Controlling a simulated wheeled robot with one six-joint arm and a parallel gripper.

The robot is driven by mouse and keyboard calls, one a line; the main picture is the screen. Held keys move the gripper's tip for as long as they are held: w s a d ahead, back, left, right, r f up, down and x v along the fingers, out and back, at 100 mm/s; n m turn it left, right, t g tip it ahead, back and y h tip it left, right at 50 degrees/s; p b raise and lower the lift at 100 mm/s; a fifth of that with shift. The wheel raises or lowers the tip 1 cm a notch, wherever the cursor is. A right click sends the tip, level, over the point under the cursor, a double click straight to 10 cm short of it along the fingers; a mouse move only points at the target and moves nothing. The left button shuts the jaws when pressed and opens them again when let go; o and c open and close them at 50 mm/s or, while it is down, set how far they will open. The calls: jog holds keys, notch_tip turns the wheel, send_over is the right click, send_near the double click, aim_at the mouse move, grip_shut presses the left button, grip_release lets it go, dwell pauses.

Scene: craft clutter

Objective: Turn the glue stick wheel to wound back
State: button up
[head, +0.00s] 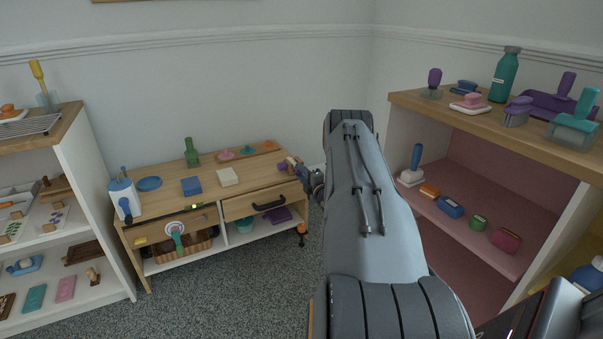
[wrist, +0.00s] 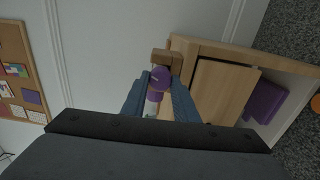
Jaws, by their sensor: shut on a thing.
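The glue stick shows in the wrist view as a pale barrel (wrist: 151,108) with a purple wheel (wrist: 160,76) at its far end, by a small brown wooden block (wrist: 166,58). My gripper (wrist: 158,84) has its two blue-grey fingers on either side of the purple wheel and is shut on it. The fingers and palm hide part of the barrel. In the head view my gripper (head: 303,176) is at the right end of the wooden table, against small purple and tan parts (head: 286,165). The wheel's setting cannot be read.
The wooden table (head: 240,191) also holds a green bottle (head: 192,155), a blue box (head: 191,187), a white block (head: 228,176) and a blue plate (head: 149,184). Its drawer (head: 250,204) is below. A loaded shelf (head: 455,119) stands right, another shelf (head: 72,130) left.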

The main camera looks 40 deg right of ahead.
jog(key=n, duration=0.4)
jog(key=shift+f+n+p, duration=0.2)
jog(key=shift+n+p, duration=0.1)
jog(key=shift+n, duration=0.1)
dwell(0.4)
jog(key=o, duration=1.1)
jog(key=shift+r, duration=0.1)
jog(key=shift+c, duration=0.2)
jog(key=p+v, duration=0.2)
jog(key=v, duration=0.6)
jog(key=shift+w, duration=0.1)
